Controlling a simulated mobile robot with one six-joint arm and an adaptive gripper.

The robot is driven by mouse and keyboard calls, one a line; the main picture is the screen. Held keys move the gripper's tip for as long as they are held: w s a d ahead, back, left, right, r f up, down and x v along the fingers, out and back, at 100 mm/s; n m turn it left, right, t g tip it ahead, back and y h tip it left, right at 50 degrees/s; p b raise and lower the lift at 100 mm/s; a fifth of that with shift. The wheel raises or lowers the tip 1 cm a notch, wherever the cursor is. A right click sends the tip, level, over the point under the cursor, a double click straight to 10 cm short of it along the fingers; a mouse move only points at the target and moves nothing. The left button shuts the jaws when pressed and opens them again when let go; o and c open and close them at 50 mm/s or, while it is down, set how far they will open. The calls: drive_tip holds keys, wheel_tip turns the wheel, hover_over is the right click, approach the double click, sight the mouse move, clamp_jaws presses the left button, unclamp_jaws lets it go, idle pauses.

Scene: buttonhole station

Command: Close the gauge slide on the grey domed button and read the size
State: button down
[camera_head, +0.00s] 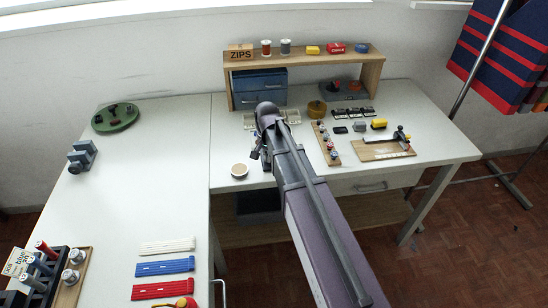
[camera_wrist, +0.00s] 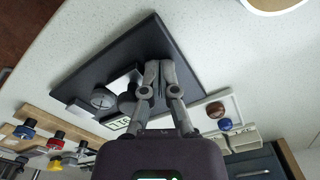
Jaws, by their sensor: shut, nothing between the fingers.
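My gripper (camera_wrist: 158,68) is shut and empty, its fingertips over a dark flat plate (camera_wrist: 95,67) in the wrist view. Left of the fingers, a grey round piece (camera_wrist: 103,98), which looks like the grey domed button, sits by a pale block. A darker rounded part stands between it and the fingers, partly hidden by them. A small pale display (camera_wrist: 118,123) with dark digits lies beside these; I cannot read the digits surely. I cannot tell whether the slide touches the button. In the head view my arm hides most of the gauge; my gripper (camera_head: 257,153) is low there.
A wooden board (camera_head: 328,145) with several knobs stands right of my arm. A white tray (camera_wrist: 207,103) holds a blue and a brown button. A round pale-topped container (camera_head: 240,171) is at the table's front. Blue drawers (camera_head: 258,85) stand behind; the left table is partly clear.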

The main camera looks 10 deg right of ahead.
drive_tip(key=shift+d, duration=1.5)
idle(0.7)
drive_tip(key=shift+a, duration=0.25)
idle(0.9)
drive_tip(key=shift+r, duration=0.1)
drive_tip(key=shift+r+p, duration=3.45)
drive_tip(key=shift+p, duration=0.05)
drive_tip(key=s+d+n, duration=0.2)
drive_tip(key=s+n, duration=0.1)
drive_tip(key=s, duration=0.5)
drive_tip(key=s+d+r+n+p, duration=0.1)
drive_tip(key=s+d+n, duration=0.2)
drive_tip(key=s, duration=0.5)
drive_tip(key=shift+d+r, duration=0.15)
